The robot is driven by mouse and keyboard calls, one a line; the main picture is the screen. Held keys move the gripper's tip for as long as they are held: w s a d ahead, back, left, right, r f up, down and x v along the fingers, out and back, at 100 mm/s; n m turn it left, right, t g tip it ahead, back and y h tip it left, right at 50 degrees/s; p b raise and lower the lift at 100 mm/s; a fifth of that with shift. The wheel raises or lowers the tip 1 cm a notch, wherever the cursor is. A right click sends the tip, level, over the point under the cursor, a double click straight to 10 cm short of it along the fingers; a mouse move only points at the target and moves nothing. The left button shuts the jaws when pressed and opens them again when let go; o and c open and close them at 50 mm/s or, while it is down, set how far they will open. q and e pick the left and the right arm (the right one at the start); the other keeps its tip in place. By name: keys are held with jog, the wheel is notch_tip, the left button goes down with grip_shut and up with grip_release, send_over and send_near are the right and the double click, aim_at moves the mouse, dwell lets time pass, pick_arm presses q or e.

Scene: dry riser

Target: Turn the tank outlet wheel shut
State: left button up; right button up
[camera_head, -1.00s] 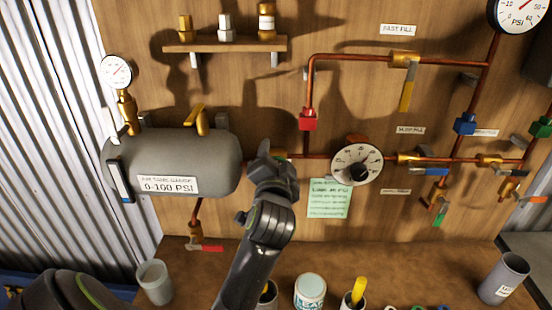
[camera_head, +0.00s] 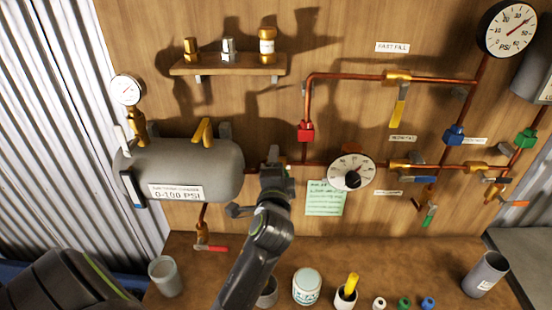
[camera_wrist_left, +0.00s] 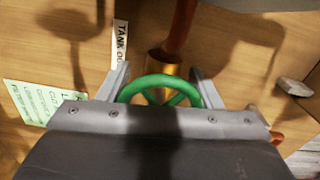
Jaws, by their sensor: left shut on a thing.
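The green tank outlet wheel (camera_wrist_left: 160,84) sits at a brass valve on a copper pipe in the left wrist view. A partly visible label reading "TANK OU" (camera_wrist_left: 120,45) is beside it. My left gripper (camera_wrist_left: 160,92) has one finger on each side of the wheel and is shut on its rim. In the head view my left gripper (camera_head: 274,172) is at the pipe just right of the grey tank (camera_head: 190,160), and it hides the wheel there. My right gripper is not in view.
A dial (camera_head: 350,172) and a green note (camera_head: 325,198) are close on the right. A red fitting (camera_head: 305,131) is above right. A shelf (camera_head: 228,66) holds fittings. Cups and a white jar (camera_head: 307,287) stand on the bench below. A red-handled valve (camera_head: 212,248) hangs under the tank.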

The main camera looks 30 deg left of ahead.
pick_arm(q)
jog(key=shift+m, duration=0.3)
jog(key=o, duration=1)
jog(key=shift+c, duration=0.2)
